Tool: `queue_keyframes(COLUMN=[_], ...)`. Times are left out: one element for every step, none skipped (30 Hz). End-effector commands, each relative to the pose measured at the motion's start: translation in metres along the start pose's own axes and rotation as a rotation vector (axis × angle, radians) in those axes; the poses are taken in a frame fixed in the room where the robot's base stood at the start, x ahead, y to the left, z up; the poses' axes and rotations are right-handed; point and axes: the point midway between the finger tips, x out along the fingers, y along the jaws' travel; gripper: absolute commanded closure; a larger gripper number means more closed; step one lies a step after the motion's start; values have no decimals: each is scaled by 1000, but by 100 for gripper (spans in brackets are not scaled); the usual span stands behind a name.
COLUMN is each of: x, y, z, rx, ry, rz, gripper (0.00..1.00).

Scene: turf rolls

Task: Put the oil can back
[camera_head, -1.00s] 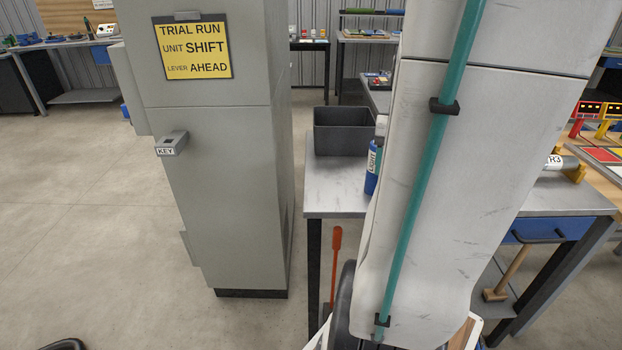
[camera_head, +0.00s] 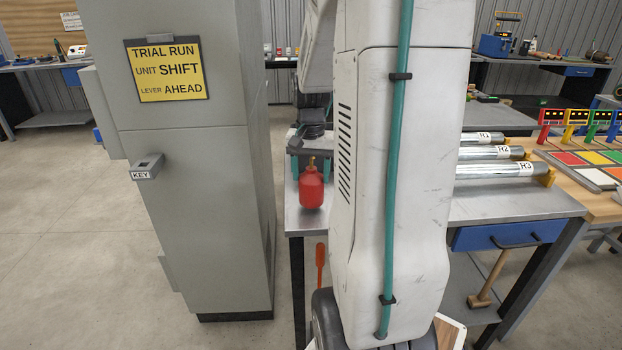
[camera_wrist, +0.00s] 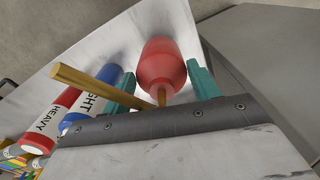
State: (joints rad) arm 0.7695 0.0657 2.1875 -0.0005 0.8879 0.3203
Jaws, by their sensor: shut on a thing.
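The red oil can (camera_head: 312,190) has a rounded body and a brass-coloured neck. My gripper (camera_head: 306,152) is above it in the head view, over the left end of the metal table. The wrist view shows the oil can (camera_wrist: 162,65) between the teal fingers of my gripper (camera_wrist: 160,92), which are shut on its neck. A brass-coloured rod (camera_wrist: 88,83) slants to the left of the neck and looks like the spout. Whether the can's base touches the table is unclear.
The metal table (camera_head: 500,206) carries rollers (camera_head: 495,171) at its right. A tall grey cabinet (camera_head: 190,200) is close on the left.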

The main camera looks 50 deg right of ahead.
Motion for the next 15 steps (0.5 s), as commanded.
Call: queue_keyframes(x=[8,13,17,20,21,21,21,21,21,21,21,21,22,22,22], y=[0,0,0,0,0,0,0,0,0,0,0,0,1,1,1], z=[0,0,0,0,0,0,0,0,0,0,0,0,0,0,0], rx=[0,0,0,0,0,0,0,0,0,0,0,0,0,0,0], ry=[-3,-3,-2,-1,0,0,1,1,1,1,1,0,0,0,0], rz=[1,1,1,0,0,0,0,0,0,0,0,0,0,0,0], gripper=[76,76,76,76,76,76,76,76,76,76,76,76,37,29,18])
